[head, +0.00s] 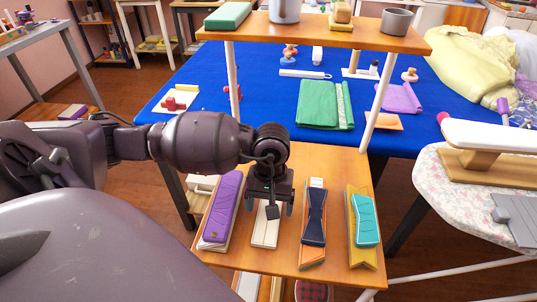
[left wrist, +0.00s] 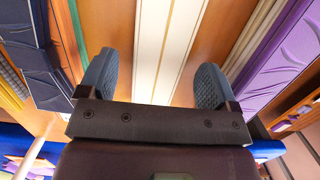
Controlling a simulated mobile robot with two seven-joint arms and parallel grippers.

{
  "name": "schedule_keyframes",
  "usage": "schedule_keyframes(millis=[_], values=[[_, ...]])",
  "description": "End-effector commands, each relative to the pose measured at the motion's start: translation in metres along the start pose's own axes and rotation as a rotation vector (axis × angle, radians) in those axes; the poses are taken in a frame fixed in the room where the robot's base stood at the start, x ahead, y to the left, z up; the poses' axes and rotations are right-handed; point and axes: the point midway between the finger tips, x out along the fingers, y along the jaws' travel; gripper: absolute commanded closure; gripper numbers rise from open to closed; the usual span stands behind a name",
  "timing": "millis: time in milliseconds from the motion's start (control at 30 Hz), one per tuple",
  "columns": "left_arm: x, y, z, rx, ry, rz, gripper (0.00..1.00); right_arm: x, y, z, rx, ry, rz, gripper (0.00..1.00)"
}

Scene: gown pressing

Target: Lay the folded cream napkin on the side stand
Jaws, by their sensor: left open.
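The folded cream napkin (head: 265,228) is a long, narrow cream strip on the lower wooden shelf (head: 338,190), between a purple folded cloth and a navy one. My left gripper (head: 276,208) is above it, pointing down, and hides its far part. In the left wrist view the cream strip (left wrist: 165,45) runs between the two open fingers (left wrist: 156,82), with space on both sides; nothing is held. I cannot tell for certain which surface is the side stand; a low wooden top (head: 40,112) stands at the left. My right gripper is not in view.
The purple cloth (head: 222,205) lies close left, the navy cloth (head: 313,215) close right, and a yellow and teal pair (head: 364,220) farther right. An upper shelf (head: 340,33) on white posts stands beyond. A blue table (head: 265,85) and ironing board (head: 440,185) are nearby.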

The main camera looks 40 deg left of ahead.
Motion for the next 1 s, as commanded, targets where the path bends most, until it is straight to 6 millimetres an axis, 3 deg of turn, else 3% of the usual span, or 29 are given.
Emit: schedule_keyframes(millis=[300, 500, 700, 1000], values=[[-0.065, 0.000, -0.001, 0.001, 0.006, 0.002, 0.16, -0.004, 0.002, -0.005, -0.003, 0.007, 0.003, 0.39], [-0.093, 0.000, 0.000, 0.000, 0.003, 0.001, 0.16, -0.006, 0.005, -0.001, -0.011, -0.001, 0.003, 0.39], [-0.107, 0.000, 0.000, 0.000, 0.001, 0.000, 0.16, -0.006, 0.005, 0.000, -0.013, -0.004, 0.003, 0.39], [-0.108, 0.000, 0.000, 0.000, -0.001, -0.001, 0.16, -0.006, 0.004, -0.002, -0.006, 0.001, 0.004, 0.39]])
